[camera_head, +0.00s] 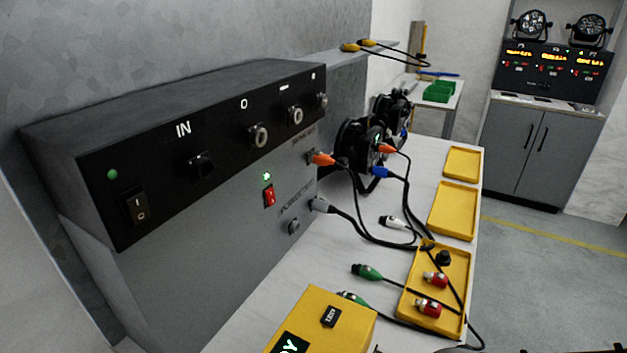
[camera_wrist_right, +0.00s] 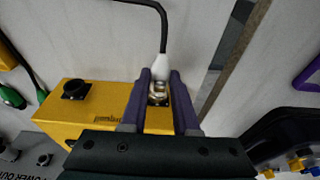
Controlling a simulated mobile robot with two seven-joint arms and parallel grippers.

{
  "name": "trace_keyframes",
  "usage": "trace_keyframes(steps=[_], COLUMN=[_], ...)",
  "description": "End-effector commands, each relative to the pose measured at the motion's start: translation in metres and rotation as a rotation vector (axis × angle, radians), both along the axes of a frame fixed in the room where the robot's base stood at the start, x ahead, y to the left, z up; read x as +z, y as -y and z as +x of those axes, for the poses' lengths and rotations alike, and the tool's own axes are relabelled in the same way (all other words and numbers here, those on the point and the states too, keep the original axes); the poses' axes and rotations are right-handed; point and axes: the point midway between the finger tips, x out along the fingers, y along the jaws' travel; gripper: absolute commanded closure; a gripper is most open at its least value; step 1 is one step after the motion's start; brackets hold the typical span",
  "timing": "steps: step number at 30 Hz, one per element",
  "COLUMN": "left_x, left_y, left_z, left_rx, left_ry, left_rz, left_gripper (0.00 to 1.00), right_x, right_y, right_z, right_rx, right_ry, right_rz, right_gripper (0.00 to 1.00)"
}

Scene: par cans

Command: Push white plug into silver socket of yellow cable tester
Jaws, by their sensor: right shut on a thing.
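The yellow cable tester (camera_head: 352,323) is at the bottom of the head view, partly cut off. It also shows in the right wrist view (camera_wrist_right: 112,92), with a black socket (camera_wrist_right: 76,89) on it. My right gripper (camera_wrist_right: 160,73) has purple fingers and is shut on the white plug (camera_wrist_right: 162,63), whose black cable runs up and back. The silver socket (camera_wrist_right: 158,91) shows between the fingers, just below the plug in the picture. I cannot tell whether the plug touches it or has entered it. My left gripper is in neither view.
A grey panel box (camera_head: 230,220) with a black front stands left on the white bench. Another white plug (camera_head: 396,222) lies on the bench. Green plugs (camera_head: 366,272) lie near yellow trays (camera_head: 453,210); one tray holds red plugs (camera_head: 430,307). Cables cross the bench; cable reels (camera_head: 358,145) stand behind.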

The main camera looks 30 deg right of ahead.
Motion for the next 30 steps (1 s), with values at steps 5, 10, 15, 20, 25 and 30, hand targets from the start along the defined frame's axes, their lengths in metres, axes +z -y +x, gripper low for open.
trace_keyframes(steps=[5, 10, 15, 20, 25, 30], left_x=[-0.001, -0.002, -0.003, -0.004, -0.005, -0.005], left_y=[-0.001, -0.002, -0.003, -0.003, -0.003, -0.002], left_z=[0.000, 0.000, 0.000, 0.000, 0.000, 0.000], left_rx=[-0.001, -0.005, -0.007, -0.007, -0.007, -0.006], left_ry=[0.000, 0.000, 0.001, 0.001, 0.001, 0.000], left_rz=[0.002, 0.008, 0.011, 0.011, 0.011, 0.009], left_gripper=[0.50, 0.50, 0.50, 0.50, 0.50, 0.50], right_x=[0.000, 0.000, 0.000, 0.000, 0.000, 0.000], right_y=[-0.002, -0.003, -0.004, -0.006, -0.007, -0.008], right_z=[0.002, 0.004, 0.006, 0.009, 0.011, 0.012], right_rx=[0.000, 0.000, 0.000, 0.000, 0.000, 0.000], right_ry=[0.001, 0.000, 0.000, 0.000, 0.001, 0.001], right_rz=[0.001, 0.000, 0.000, 0.000, 0.000, 0.000], right_gripper=[1.00, 1.00, 1.00, 1.00, 1.00, 1.00])
